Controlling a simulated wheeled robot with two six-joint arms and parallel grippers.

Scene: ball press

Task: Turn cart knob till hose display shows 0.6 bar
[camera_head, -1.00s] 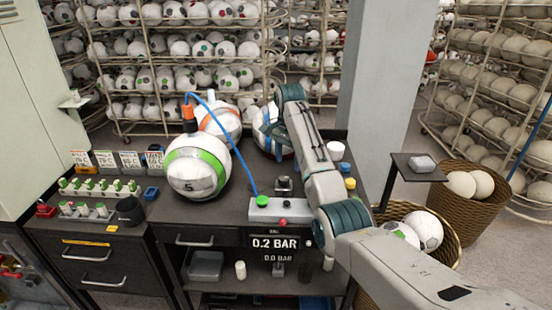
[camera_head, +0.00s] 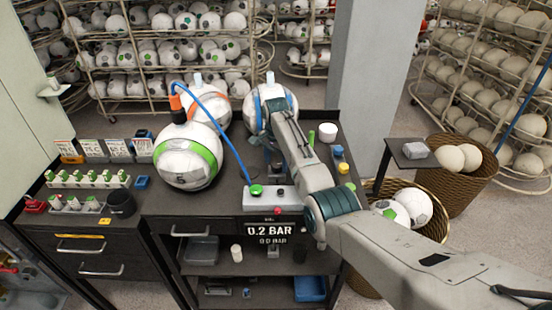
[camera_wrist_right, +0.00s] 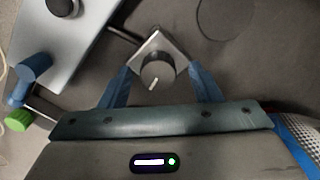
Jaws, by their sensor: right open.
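The display (camera_head: 270,231) on the cart front reads 0.2 BAR, with a smaller line below that looks like 0.0 BAR. A dark round knob with a white pointer mark (camera_wrist_right: 157,74) sits on a square metal plate in the right wrist view. My right gripper (camera_wrist_right: 161,70) is open, its blue fingers on either side of the knob; contact cannot be told. In the head view, the right gripper (camera_head: 275,160) is mostly behind my arm. The blue hose (camera_head: 222,122) runs from the grey box (camera_head: 270,200) to the green-striped ball (camera_head: 188,156). My left gripper is not in view.
An orange-striped ball (camera_head: 209,104) and a blue-striped ball (camera_head: 262,105) stand at the back of the cart (camera_head: 225,208). Small cups and jars (camera_head: 328,132) line its right side. A basket of balls (camera_head: 432,230) stands to the right.

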